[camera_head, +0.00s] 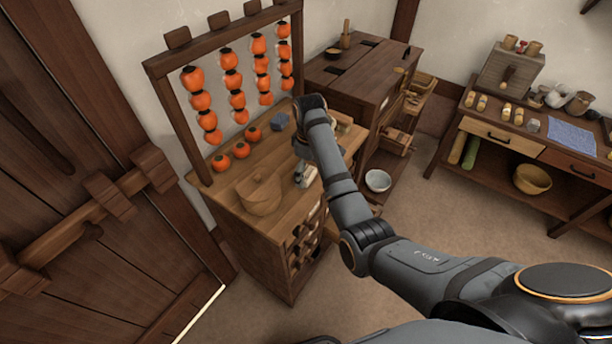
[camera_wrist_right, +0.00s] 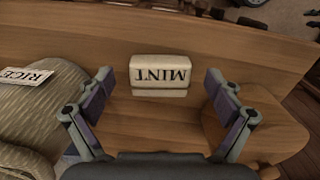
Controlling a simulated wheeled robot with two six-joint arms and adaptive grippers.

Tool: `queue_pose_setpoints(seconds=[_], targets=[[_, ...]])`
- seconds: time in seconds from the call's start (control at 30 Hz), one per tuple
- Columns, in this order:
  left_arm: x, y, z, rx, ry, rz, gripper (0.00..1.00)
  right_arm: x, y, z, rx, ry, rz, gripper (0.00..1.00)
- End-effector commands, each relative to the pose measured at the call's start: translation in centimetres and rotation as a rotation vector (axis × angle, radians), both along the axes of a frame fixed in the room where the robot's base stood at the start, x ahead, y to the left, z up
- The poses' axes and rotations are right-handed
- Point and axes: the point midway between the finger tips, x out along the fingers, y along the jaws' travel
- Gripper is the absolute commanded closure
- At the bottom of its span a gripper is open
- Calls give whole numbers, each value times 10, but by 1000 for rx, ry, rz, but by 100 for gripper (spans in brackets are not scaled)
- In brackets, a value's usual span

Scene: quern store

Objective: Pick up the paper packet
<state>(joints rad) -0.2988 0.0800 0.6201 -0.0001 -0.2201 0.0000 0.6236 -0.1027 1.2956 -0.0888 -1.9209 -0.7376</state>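A small cream paper packet (camera_wrist_right: 160,73) marked MINT lies on the wooden top in the right wrist view. My right gripper (camera_wrist_right: 158,82) is open, with one finger on each side of the packet and a gap on both sides. In the head view the right gripper (camera_head: 303,172) points down over the front edge of the cabinet top. The pale packet (camera_head: 311,173) shows there only partly beside the fingers. My left gripper is not in view.
A woven sack labelled RICE (camera_wrist_right: 45,95) lies left of the packet in the wrist view. A round wooden vessel (camera_head: 260,194) and several orange fruits (camera_head: 221,162) stand on the cabinet top (camera_head: 286,198). A rack of hanging fruit (camera_head: 198,101) rises behind.

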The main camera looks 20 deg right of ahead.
Motion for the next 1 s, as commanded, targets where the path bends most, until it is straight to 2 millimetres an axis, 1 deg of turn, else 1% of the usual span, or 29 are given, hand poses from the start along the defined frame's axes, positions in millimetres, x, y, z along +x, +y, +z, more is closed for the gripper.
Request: queue_pose_setpoints(seconds=[0.03, 0.37, 0.63, 0.77, 0.83, 0.87, 0.9, 1.0], targets=[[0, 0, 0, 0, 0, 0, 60, 0, 0, 0, 0, 0, 0, 16], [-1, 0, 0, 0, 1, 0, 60, 0, 0, 0, 0, 0, 0, 61], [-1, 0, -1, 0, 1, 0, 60, 0, 0, 2, 0, -1, 0, 61], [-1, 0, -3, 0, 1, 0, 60, 1, 0, 13, 0, -4, 0, 61], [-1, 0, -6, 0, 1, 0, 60, 1, 0, 24, 1, -5, 0, 61], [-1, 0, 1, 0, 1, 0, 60, 1, 0, 35, 1, -5, 0, 61], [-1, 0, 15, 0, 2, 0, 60, 1, 0, 50, 0, -4, 0, 61], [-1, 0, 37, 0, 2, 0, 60, 0, 0, 74, 0, -1, 0, 61]])
